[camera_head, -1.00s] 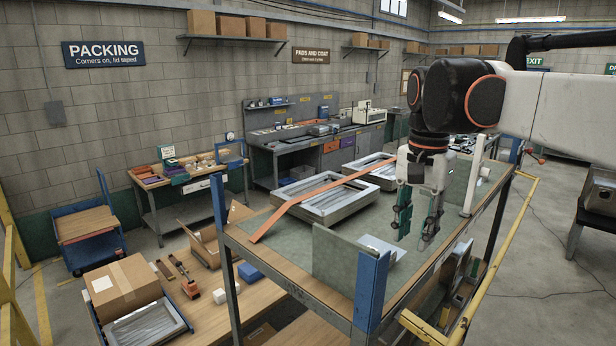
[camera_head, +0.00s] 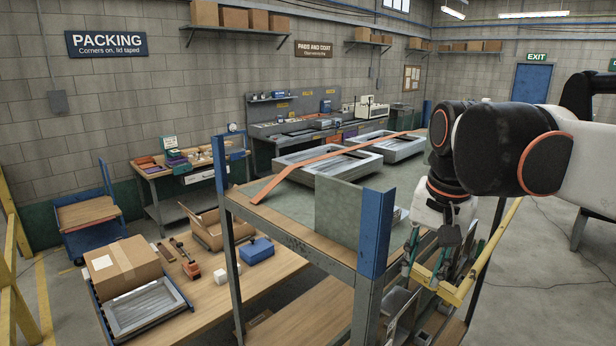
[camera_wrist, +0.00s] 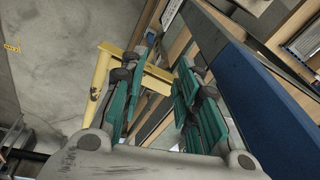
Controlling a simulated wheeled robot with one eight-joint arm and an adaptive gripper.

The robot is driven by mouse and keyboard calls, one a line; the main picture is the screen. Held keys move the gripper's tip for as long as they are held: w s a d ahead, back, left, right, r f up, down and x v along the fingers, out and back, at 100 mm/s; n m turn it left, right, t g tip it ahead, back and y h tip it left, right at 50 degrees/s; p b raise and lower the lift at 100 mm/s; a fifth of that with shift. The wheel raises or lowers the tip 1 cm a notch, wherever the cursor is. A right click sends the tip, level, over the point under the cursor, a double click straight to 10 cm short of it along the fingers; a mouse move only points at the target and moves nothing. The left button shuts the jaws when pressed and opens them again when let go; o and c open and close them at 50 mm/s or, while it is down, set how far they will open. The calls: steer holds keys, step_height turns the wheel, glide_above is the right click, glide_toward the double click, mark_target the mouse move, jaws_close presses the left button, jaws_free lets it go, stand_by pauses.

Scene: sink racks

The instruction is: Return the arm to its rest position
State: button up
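My gripper (camera_head: 428,272) hangs below my arm at the right of the head view, beside the blue corner post (camera_head: 375,232) of the rack. Its green-padded fingers are spread apart with nothing between them. In the wrist view the open fingers (camera_wrist: 160,85) show a clear gap, with the yellow rail (camera_wrist: 152,75) beyond them and the blue post (camera_wrist: 262,105) close on the right. I cannot tell whether the fingers touch the rail.
Two grey metal sinks (camera_head: 326,163) (camera_head: 392,149) stand on the rack top, with an orange strap (camera_head: 300,170) across them. A grey upright panel (camera_head: 340,220) stands near the post. A cardboard box (camera_head: 124,268) and a blue box (camera_head: 257,249) sit on the lower wooden table. Open floor (camera_head: 540,270) lies to the right.

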steer(key=s+f+n+t+b, duration=0.1)
steer(key=s+f+n+b, duration=0.1)
steer(key=f+b, duration=0.5)
steer(key=s+f+n+t+b, duration=0.2)
steer(key=s+f+b, duration=0.3)
steer(key=f, duration=1.2)
steer(key=s+f+n+t+b, duration=0.1)
steer(key=s+f+b, duration=0.3)
steer(key=f+b, duration=0.6)
step_height(320, 180, down, 2)
steer(key=shift+s+f+n+t, duration=0.1)
steer(key=shift+s+n+t, duration=0.1)
steer(key=shift+n+t, duration=0.25)
